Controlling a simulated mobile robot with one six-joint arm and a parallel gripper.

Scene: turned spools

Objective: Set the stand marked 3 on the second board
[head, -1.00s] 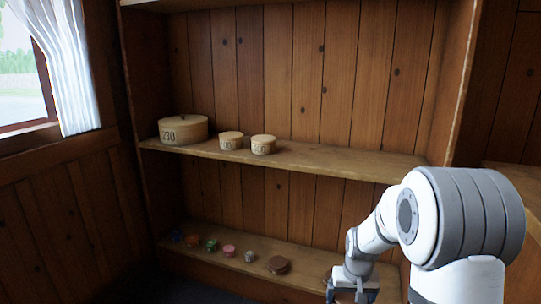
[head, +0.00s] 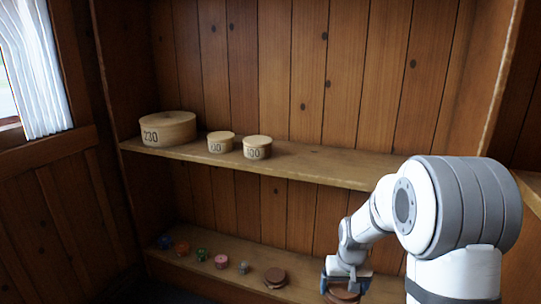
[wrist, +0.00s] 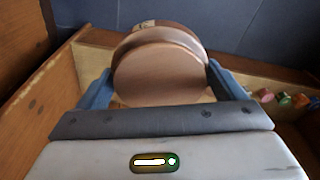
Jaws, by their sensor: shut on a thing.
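A brown round spool-shaped stand (wrist: 160,75) with wide discs is held between the two blue fingers of my gripper (wrist: 160,90) in the wrist view. A pale label with a dark mark shows at its far edge, but I cannot read it. In the head view my gripper (head: 345,283) is low at the right, over the lower board (head: 225,247), with the brown stand (head: 343,297) partly hidden under it. I cannot tell whether the stand touches the board. The upper board (head: 330,170) runs above it.
On the upper board stand a large round box (head: 169,129) marked 230 and two smaller lidded boxes (head: 221,142) (head: 257,147); its right part is bare. The lower board carries another brown spool (head: 275,277) and several small coloured spools (head: 201,255). A window curtain (head: 38,75) hangs at left.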

